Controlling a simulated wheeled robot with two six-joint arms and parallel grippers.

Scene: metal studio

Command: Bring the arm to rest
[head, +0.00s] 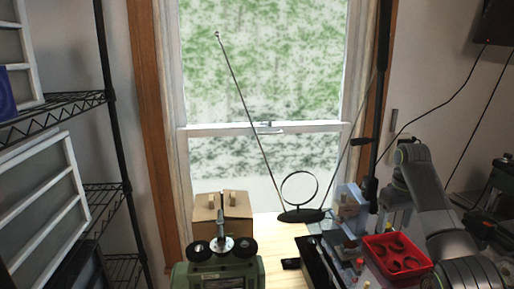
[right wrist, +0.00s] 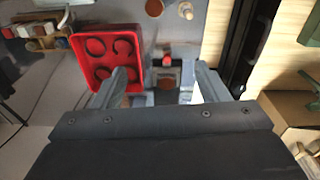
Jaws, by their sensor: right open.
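My right arm (head: 425,185) comes in at the right in the head view, over the back right of the workbench (head: 292,250). In the right wrist view my right gripper (right wrist: 160,72) is open, with its two fingers apart. Small items on the bench show beyond and between the fingers, and I see nothing clamped. A red tray (head: 427,266) with dark rings lies beside and below the arm; it also shows left of the fingers in the wrist view (right wrist: 80,62). My left arm and gripper are not in view.
A dark long tray (head: 317,262) lies on the bench. A ring antenna (head: 300,215) with long rods stands by the window. A cardboard box (head: 205,212) and a green machine (head: 218,273) stand to the left. Wire shelves (head: 50,110) line the left wall.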

